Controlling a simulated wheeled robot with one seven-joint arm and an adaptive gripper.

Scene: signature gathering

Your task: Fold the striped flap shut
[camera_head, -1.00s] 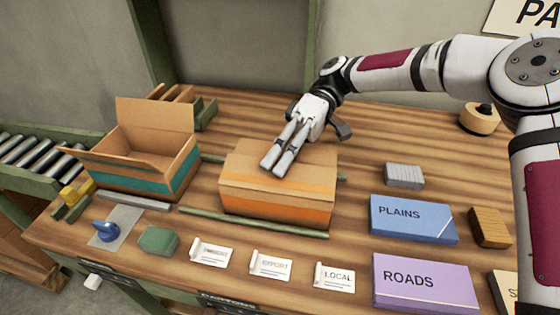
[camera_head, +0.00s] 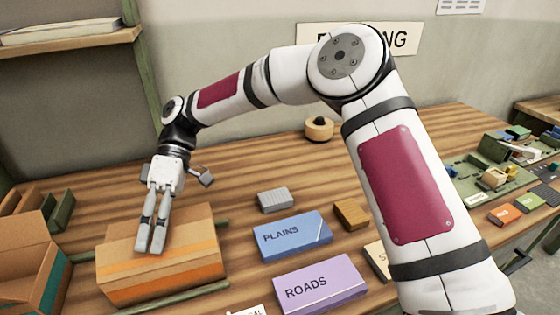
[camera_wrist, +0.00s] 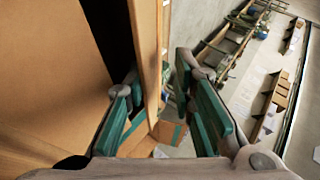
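The orange-striped cardboard box (camera_head: 165,283) stands at the lower left of the head view, on the wooden bench (camera_head: 255,170). Its top looks covered. An orange band crosses the front of the top and another runs along the front face. I cannot tell whether the striped flap lies fully flat. My gripper (camera_head: 150,250) points down over the box top, close to the band; contact is unclear. In the wrist view my gripper's green-padded fingers (camera_wrist: 165,110) are apart. A cardboard panel (camera_wrist: 148,50) shows between them, with a dark gap and a wider cardboard surface (camera_wrist: 50,75) to its left.
Another open box (camera_head: 30,265) with a teal band is cut off at the left. The blue PLAINS box (camera_head: 290,236), purple ROADS box (camera_head: 318,286), a grey ribbed block (camera_head: 274,201) and a wooden block (camera_head: 351,215) lie right of the striped box. A round wooden item (camera_head: 318,128) stands farther back.

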